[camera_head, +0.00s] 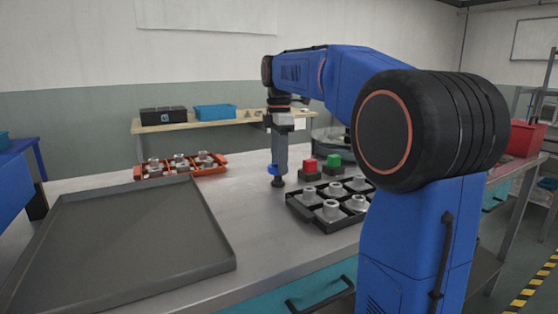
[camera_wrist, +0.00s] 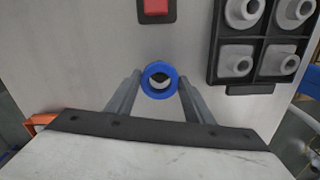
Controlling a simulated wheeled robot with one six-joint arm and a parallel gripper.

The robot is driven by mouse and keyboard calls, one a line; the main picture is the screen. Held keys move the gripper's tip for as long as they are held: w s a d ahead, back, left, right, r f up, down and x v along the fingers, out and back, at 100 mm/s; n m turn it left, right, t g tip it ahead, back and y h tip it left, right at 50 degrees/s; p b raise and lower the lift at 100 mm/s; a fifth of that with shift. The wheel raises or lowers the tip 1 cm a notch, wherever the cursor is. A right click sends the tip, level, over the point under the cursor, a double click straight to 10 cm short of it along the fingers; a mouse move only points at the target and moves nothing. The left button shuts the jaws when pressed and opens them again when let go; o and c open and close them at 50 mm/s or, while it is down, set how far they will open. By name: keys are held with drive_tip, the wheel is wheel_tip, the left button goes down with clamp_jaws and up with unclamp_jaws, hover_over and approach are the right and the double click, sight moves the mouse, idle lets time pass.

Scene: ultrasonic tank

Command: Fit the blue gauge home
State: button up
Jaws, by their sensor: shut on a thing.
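The blue gauge is a ring (camera_wrist: 160,95) between my fingertips in the wrist view. In the head view it is a small blue patch (camera_head: 272,170) at the lower end of my gripper (camera_head: 279,165). My gripper points down over the metal bench and is shut on the gauge. A short dark post-like piece (camera_head: 278,182) shows directly below the fingers. Through the ring's hole I see a pale and a dark area. I cannot tell whether the ring is around the dark piece or above it.
A black compartment tray (camera_head: 300,213) with several grey flanged parts stands right of my gripper. Red (camera_head: 310,164) and green (camera_head: 333,160) blocks on dark bases stand behind it. An orange rack (camera_head: 208,174) is at back left, a large grey tray (camera_head: 120,235) at front left.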

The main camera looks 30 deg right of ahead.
drive_tip(key=shift+f, duration=1.65)
idle(4.1)
drive_tip(key=o, duration=1.3)
drive_tip(key=shift+r, duration=8.7)
drive_tip(key=shift+s, duration=0.1)
